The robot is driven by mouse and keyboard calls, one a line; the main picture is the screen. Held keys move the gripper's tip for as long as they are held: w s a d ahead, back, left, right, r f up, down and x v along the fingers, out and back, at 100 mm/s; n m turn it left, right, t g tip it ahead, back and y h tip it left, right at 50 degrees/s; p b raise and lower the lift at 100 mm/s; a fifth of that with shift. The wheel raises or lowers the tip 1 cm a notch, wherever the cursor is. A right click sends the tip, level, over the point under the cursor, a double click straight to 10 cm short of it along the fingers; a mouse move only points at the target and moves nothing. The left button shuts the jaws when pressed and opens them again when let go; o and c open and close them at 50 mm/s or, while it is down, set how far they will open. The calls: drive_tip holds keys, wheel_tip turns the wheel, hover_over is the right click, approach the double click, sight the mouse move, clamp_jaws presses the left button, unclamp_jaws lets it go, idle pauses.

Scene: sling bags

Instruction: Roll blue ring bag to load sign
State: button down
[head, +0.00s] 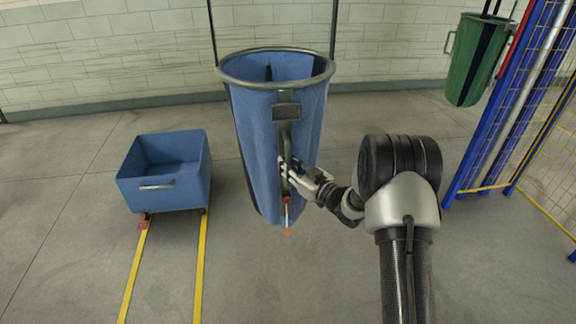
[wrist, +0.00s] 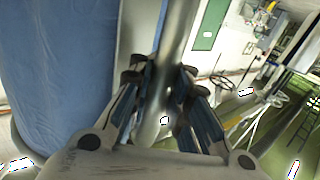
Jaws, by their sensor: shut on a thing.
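The blue ring bag (head: 258,130) hangs upright in the middle of the head view, with a grey metal ring around its open top. Two dark straps run up from it out of view. A grey vertical handle runs down its front. My gripper (head: 287,170) is at the lower part of this handle. In the wrist view, my gripper (wrist: 165,100) has its fingers closed around the grey handle bar (wrist: 177,40), and the blue cloth (wrist: 60,70) is to the left. No load sign can be made out in either view.
A blue cart (head: 165,190) stands left of the bag, at the end of two yellow floor lines (head: 200,265). A green bag (head: 470,65) hangs at the right, by a blue and yellow fence (head: 505,110). A tiled wall is behind. The floor between is clear.

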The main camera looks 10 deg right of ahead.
drive_tip(key=c, duration=2)
unclamp_jaws()
drive_tip(key=shift+s+a+f, duration=0.15)
drive_tip(key=shift+s+f, duration=0.05)
drive_tip(key=shift+f, duration=0.15)
drive_tip(key=shift+c, duration=0.2)
drive_tip(key=shift+o, duration=1.4)
drive_tip(key=shift+s+r, duration=0.15)
drive_tip(key=shift+o, duration=1.4)
drive_tip(key=shift+r, duration=0.15)
drive_tip(key=v, duration=1.2)
